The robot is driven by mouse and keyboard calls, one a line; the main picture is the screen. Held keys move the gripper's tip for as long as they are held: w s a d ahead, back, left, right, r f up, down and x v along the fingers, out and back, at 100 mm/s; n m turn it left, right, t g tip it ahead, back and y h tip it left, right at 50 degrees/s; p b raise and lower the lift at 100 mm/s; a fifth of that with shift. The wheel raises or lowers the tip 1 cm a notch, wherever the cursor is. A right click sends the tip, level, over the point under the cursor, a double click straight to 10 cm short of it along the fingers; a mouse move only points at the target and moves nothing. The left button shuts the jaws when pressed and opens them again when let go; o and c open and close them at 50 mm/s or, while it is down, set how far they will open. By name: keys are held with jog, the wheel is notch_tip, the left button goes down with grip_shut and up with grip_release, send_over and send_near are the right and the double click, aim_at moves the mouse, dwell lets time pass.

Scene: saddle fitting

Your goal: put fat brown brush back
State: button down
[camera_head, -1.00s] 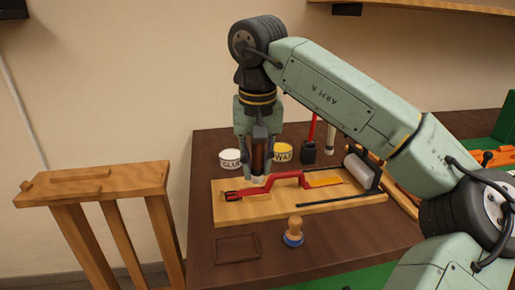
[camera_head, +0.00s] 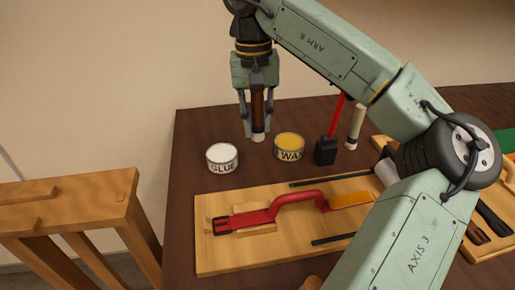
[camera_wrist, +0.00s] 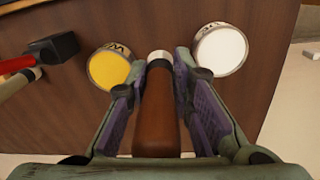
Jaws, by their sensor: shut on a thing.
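The fat brown brush (camera_head: 257,106) has a thick brown handle and a pale lower end. It is upright between the fingers of my gripper (camera_head: 258,129), which is shut on its handle. In the wrist view the brown handle (camera_wrist: 156,122) points away from my palm, with its pale end (camera_wrist: 159,56) beyond the fingertips. The brush is near the table's back edge, behind the gap between the white glue tin (camera_head: 222,157) and the yellow wax tin (camera_head: 289,147). I cannot tell whether its lower end touches the table.
A red-handled tool with a black head (camera_head: 326,151) and a pale stick-like tool (camera_head: 355,128) stand right of the wax tin. A wooden board (camera_head: 215,264) with a red strap piece (camera_head: 250,219) lies in front. My arm hides part of the right side. A wooden stand (camera_head: 70,215) is at left.

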aim_at(257, 139)
jog(key=shift+f+p, duration=0.4)
jog(key=shift+f, duration=3.15)
jog(key=c, duration=1.4)
grip_release()
jog(key=shift+f, duration=0.1)
jog(key=r, duration=1.2)
jog(key=shift+a+r, duration=0.1)
jog(key=shift+a, duration=0.15)
